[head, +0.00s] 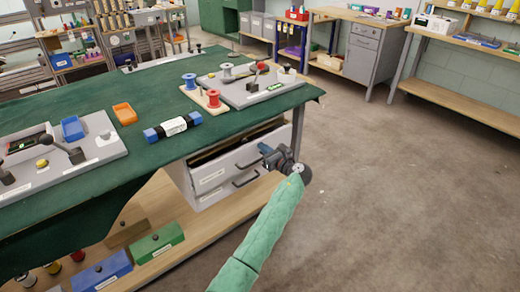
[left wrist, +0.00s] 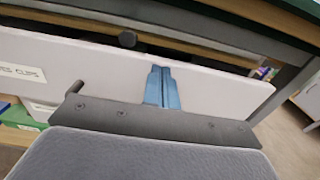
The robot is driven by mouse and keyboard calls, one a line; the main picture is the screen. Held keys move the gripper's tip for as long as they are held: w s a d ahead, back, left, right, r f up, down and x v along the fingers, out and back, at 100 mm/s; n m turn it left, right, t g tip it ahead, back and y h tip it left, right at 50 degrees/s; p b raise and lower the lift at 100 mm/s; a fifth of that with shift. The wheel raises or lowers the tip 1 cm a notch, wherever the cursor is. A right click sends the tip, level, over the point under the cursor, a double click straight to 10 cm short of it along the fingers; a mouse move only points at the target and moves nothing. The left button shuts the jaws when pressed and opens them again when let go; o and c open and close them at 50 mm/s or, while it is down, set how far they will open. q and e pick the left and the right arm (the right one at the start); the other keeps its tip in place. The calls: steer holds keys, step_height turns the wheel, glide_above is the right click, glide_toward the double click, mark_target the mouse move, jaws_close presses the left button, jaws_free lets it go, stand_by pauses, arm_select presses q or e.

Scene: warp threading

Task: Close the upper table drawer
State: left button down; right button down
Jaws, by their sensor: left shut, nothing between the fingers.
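The upper drawer (head: 222,171) is the top one of the light grey unit under the green-covered table. It stands partly pulled out, with a dark gap above its front. Its front also spans the left wrist view (left wrist: 215,85), with its open inside beyond the top edge. My left gripper (head: 266,150) is shut and empty, at the right part of the drawer front. Its blue fingers (left wrist: 162,88) overlap the front in the left wrist view; I cannot tell if they touch it. My right gripper is not in view.
The lower drawer (head: 210,199) sits below with its own handle. Green (head: 158,243) and blue (head: 102,270) boxes stand on the wooden shelf beneath. The green tabletop (head: 150,160) holds trays, spools and a blue-ended roll. Open floor lies to the right.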

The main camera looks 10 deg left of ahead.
mark_target(256, 141)
arm_select(q)
steer(key=shift+w+a, duration=0.1)
stand_by(0.3)
steer(key=shift+a+r, duration=0.1)
steer(key=p+x, duration=0.1)
steer(key=x, duration=0.2)
steer(key=shift+w+a+r+p, duration=0.15)
steer(key=shift+w+a+p, duration=0.05)
steer(key=shift+w+p, duration=0.1)
steer(key=shift+w+a, duration=0.15)
steer(key=shift+a, duration=0.1)
